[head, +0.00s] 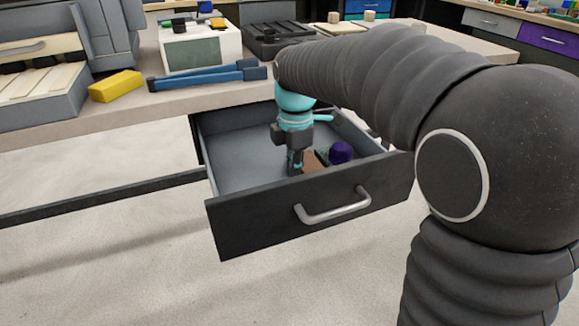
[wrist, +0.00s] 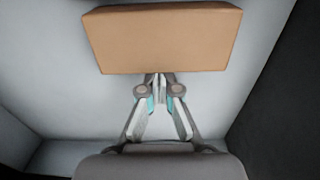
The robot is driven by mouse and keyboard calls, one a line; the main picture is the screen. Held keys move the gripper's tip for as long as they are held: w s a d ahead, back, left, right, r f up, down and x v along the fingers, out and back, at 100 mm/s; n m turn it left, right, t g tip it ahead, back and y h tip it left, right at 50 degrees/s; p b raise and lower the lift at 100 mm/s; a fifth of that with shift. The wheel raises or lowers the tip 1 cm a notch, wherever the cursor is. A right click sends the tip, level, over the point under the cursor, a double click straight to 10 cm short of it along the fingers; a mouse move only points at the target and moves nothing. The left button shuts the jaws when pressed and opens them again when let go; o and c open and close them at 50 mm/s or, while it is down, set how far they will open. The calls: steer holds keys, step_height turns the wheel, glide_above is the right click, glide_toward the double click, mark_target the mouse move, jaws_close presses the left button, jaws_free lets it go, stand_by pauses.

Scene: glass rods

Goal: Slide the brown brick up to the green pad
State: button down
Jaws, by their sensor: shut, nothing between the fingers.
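The brown brick (wrist: 160,40) lies on the drawer floor in the wrist view, just beyond my gripper's fingertips. My gripper (wrist: 157,80) is shut and empty, with its tips at or very near the middle of the brick's near long side; I cannot tell whether they touch. In the head view my gripper (head: 295,170) points down into the open drawer, and part of the brown brick (head: 312,161) shows to the right of it, partly hidden. The green pad is not visible inside the drawer in either view.
The open drawer (head: 232,228) has walls close around my gripper and a metal handle (head: 335,207) in front. A dark purple object (head: 340,152) stands in the drawer right of the brick. The drawer's left floor is clear. A yellow block (head: 116,86) and blue tool (head: 208,75) lie on the bench.

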steer(key=shift+w+d, duration=0.15)
steer(key=shift+d, duration=0.3)
steer(key=shift+a, duration=0.1)
